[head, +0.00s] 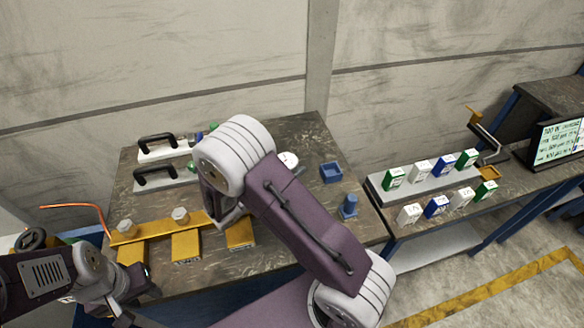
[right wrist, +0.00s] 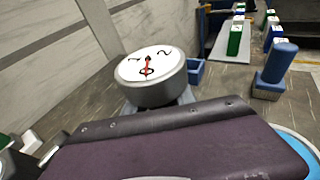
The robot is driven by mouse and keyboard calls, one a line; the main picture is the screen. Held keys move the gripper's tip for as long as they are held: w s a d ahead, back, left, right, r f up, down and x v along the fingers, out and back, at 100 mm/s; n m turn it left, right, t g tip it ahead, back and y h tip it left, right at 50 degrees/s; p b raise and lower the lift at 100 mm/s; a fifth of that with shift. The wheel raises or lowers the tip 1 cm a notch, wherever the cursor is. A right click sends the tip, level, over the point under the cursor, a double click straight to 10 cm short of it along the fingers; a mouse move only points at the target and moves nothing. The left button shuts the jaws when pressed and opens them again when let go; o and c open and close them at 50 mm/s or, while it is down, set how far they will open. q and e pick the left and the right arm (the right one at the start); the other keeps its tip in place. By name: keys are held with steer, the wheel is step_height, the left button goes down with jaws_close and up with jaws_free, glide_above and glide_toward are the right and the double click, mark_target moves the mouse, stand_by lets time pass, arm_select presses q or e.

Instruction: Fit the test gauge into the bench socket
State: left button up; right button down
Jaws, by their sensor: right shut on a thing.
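A round gauge (right wrist: 150,68) with a white dial, a red pointer and a grey metal body shows in the right wrist view, dial up. In the head view the gauge (head: 289,159) is partly hidden behind my right arm. What lies under it is mostly hidden. A bench socket cannot be told for certain. My right gripper (head: 222,210) is partly hidden by its wrist, low over the right end of a yellow bar (head: 150,228). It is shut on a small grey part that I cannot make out. My left gripper (head: 135,300) is at lower left, its jaws unclear.
Two hex bolts stand on the yellow bar. A blue tray (head: 331,172) and a blue post (head: 348,207) stand right of my right arm. Two plates with black handles (head: 160,175) lie at back left. Labelled boxes (head: 435,206) stand in rows on the right bench.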

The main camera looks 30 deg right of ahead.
steer(key=shift+f+b, duration=1.05)
steer(key=shift+f, duration=0.45)
steer(key=c, duration=0.9)
jaws_free()
steer(key=shift+c, duration=0.2)
steer(key=v, duration=0.9)
